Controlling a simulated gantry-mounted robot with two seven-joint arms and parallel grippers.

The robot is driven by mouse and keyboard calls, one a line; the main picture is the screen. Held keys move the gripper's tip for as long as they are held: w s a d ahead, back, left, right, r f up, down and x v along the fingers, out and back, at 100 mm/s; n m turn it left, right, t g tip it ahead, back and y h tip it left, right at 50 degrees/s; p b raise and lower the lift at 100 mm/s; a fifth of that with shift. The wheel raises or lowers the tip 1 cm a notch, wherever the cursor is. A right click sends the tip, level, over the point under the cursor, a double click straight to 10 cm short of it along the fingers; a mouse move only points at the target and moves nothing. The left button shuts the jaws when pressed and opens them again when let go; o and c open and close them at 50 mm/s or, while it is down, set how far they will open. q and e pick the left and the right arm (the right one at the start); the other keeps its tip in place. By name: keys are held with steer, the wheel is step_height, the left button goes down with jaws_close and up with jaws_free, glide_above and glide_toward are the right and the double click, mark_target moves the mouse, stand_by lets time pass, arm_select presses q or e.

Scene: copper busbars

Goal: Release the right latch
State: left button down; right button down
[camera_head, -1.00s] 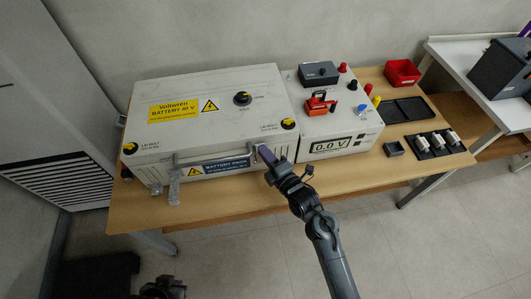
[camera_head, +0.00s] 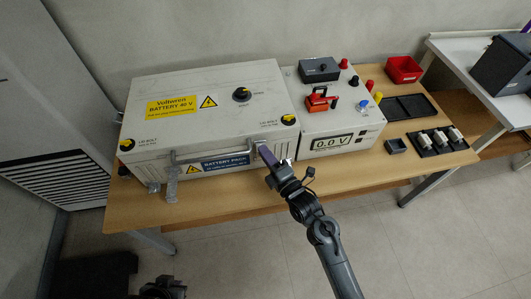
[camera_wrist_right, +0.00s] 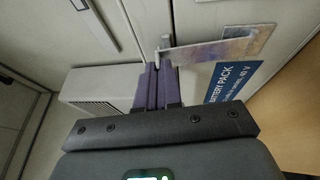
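The white battery box (camera_head: 215,110) stands on the wooden table with a bar handle (camera_head: 205,151) along its front. The left latch (camera_head: 172,186), a pale metal plate, hangs down at the front left. My right gripper (camera_head: 267,155) is at the box's front right corner. In the right wrist view its purple fingers (camera_wrist_right: 158,86) are close together, beside a brushed metal plate (camera_wrist_right: 222,48) that looks like the right latch. I cannot tell whether they touch it.
A blue label (camera_head: 226,163) is on the box front. A meter unit (camera_head: 335,125) reading 0.0 V, with a red clip-like part (camera_head: 320,100), adjoins the box. A red bin (camera_head: 403,69), black tray (camera_head: 405,107) and fuse-like parts (camera_head: 436,140) are at the right.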

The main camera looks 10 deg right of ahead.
steer(key=s+f+n+t+y+b, duration=0.1)
steer(key=s+b, duration=0.1)
steer(key=s+f+n+t+y+b, duration=0.1)
steer(key=f+b, duration=0.1)
steer(key=b, duration=0.1)
steer(key=shift+s+d+f+t+y+b, duration=0.1)
steer(key=shift+s+f+t+y+b, duration=0.2)
steer(key=shift+s+t+b, duration=0.1)
steer(key=shift+s+f, duration=0.15)
steer(key=shift+f, duration=0.2)
steer(key=c, duration=1.3)
jaws_free()
steer(key=shift+r, duration=0.2)
